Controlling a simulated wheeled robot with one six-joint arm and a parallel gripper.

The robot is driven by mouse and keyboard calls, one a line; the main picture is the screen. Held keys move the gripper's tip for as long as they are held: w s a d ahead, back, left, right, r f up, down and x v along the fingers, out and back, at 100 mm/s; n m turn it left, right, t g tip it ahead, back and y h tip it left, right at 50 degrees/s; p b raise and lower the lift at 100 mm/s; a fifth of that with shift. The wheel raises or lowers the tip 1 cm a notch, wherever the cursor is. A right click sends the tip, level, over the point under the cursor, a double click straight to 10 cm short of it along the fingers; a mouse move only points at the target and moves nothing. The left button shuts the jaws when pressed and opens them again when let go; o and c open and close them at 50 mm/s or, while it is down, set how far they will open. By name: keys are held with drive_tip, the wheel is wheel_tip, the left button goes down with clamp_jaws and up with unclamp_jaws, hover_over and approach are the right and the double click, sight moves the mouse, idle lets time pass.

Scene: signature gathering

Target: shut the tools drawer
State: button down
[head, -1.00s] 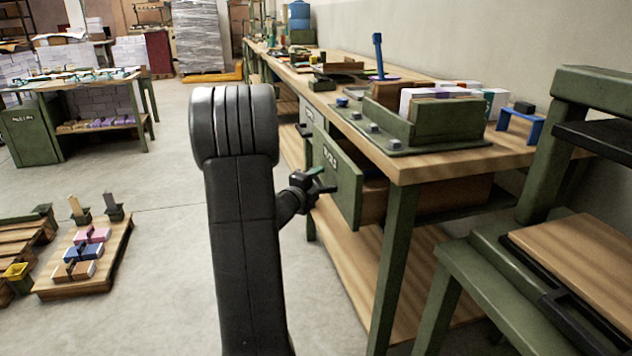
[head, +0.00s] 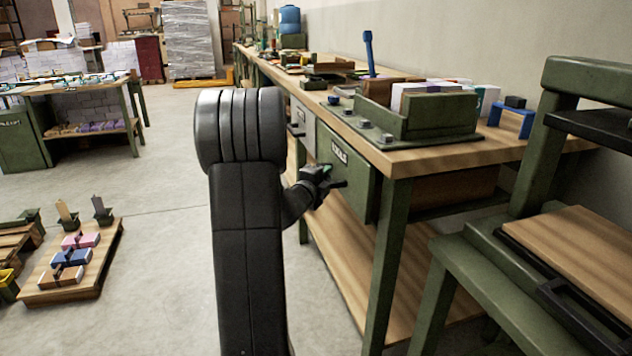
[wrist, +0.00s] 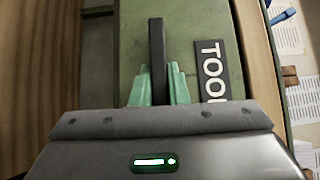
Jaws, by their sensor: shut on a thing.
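The tools drawer (head: 358,190) has a green front with a white-lettered dark label (wrist: 210,70). It sits under the near end of the long workbench (head: 480,158). In the wrist view the green front (wrist: 195,25) fills the middle. My gripper (head: 332,178) is at the drawer front. In the wrist view its pale green fingers (wrist: 157,82) are shut on the dark bar handle (wrist: 157,42), one finger on each side.
A grey drawer (head: 301,127) is farther along the bench. A green tray (head: 430,118) with boxes stands on the bench top. A green press-like stand (head: 450,262) is close at the right. Pallets with coloured blocks (head: 72,257) lie at the left. Floor between is clear.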

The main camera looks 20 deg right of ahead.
drive_tip(key=shift+d, duration=0.15)
drive_tip(key=c, duration=1.4)
unclamp_jaws()
drive_tip(key=shift+d, duration=0.2)
drive_tip(key=shift+a, duration=0.15)
drive_tip(key=p+v, duration=0.2)
drive_tip(key=v, duration=1.1)
drive_tip(key=shift+s+a, duration=0.25)
drive_tip(key=shift+s, duration=0.05)
drive_tip(key=shift+d, duration=0.1)
drive_tip(key=b+x, duration=0.2)
drive_tip(key=x, duration=1.2)
drive_tip(key=shift+a+p, duration=0.35)
drive_tip(key=shift+a, duration=0.7)
